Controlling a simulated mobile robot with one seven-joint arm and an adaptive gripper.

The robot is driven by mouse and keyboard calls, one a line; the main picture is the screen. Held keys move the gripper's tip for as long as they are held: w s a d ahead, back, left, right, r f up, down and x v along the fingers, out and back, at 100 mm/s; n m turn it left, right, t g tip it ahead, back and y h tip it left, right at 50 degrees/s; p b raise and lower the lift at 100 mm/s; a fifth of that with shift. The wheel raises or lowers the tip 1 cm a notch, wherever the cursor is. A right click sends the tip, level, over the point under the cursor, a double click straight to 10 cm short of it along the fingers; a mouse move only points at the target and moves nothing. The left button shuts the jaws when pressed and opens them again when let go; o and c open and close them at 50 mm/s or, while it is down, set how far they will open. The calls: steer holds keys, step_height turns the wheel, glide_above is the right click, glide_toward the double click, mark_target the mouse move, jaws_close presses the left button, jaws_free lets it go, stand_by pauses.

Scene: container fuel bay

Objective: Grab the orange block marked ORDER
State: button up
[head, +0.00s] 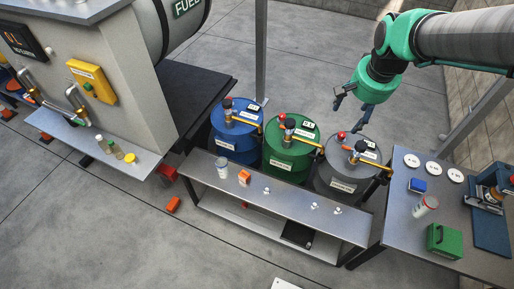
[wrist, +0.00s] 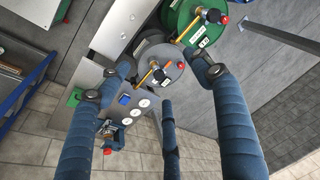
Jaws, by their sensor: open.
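A small orange block (head: 244,177) with a pale label stands on the long metal bench (head: 285,213) in front of the drums, right of a white cup. The lettering is too small to read. My gripper (head: 352,108) is open and empty, high up behind the grey drum, well to the right of the block. In the wrist view my gripper (wrist: 163,72) spreads its fingers above the grey drum and the right table. I cannot make out the block in that view.
Blue (head: 232,147), green (head: 283,165) and grey (head: 335,180) drums with pump fittings stand behind the bench. The white cup (head: 222,167) and small white pieces share the bench. A right table (head: 402,215) holds discs and a green case (head: 444,241). Another orange-red block (head: 174,205) lies on the floor.

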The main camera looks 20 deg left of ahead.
steer(key=w+a+f, duration=0.7)
steer(key=a+f, duration=0.3)
steer(key=a, duration=0.1)
steer(key=m+g+h, duration=0.1)
steer(key=m+g, duration=0.1)
steer(key=g, duration=0.1)
glide_above(245, 174)
step_height(245, 174, down, 42)
steer(key=shift+a, duration=0.1)
steer(key=shift+f+b, duration=1)
steer(key=shift+f, duration=3.25)
